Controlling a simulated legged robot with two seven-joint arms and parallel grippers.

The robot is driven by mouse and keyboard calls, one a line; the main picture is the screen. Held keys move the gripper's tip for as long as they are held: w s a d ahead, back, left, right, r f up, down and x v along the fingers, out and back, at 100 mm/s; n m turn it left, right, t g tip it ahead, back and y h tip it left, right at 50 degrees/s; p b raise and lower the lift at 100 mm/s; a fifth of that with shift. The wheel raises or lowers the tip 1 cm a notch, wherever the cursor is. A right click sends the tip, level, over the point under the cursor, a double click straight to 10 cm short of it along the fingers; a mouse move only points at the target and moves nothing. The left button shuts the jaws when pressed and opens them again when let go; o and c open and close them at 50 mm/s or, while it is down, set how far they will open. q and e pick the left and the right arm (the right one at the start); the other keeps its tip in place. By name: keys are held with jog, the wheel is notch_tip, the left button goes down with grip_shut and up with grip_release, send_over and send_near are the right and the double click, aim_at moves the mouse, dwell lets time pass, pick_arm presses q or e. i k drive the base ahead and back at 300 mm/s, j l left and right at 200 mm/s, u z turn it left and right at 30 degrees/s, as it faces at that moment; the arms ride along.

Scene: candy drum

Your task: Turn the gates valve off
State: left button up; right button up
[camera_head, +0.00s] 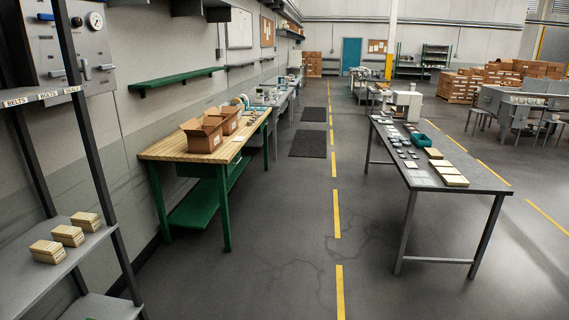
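A grey wall panel (45,48) is at the upper left, partly hidden behind a dark shelf post. It carries a round white gauge (95,20) near its upper right corner. Several small lever handles show along its lower part, one of them a grey lever (86,69). I cannot tell whether any of these is the gates valve, and no valve label is readable. Neither of my grippers is in view.
A shelf rack (60,262) with small boxes stands close at the left, in front of the panel. A wooden-topped green workbench (170,150) stands along the left wall. A grey table (465,178) is at the right. The floor between is clear.

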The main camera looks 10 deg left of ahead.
aim_at(84, 69)
jog(key=i+u, duration=0.1)
jog(key=i, duration=0.35)
jog(key=i+l+u, duration=0.15)
jog(key=i, duration=0.3)
jog(key=i+l+u, duration=0.1)
jog(key=i, duration=0.35)
jog(key=i+l+u, duration=0.15)
jog(key=i, duration=0.3)
jog(key=i+l+u, duration=0.15)
jog(key=i+u, duration=0.25)
jog(key=i+l+u, duration=0.15)
jog(key=u, duration=0.25)
jog(key=i+l+u, duration=0.2)
jog(key=l+u, duration=0.25)
jog(key=i+l+u, duration=0.2)
jog(key=l+u, duration=0.2)
jog(key=i+l+u, duration=0.1)
jog(key=l+u, duration=0.3)
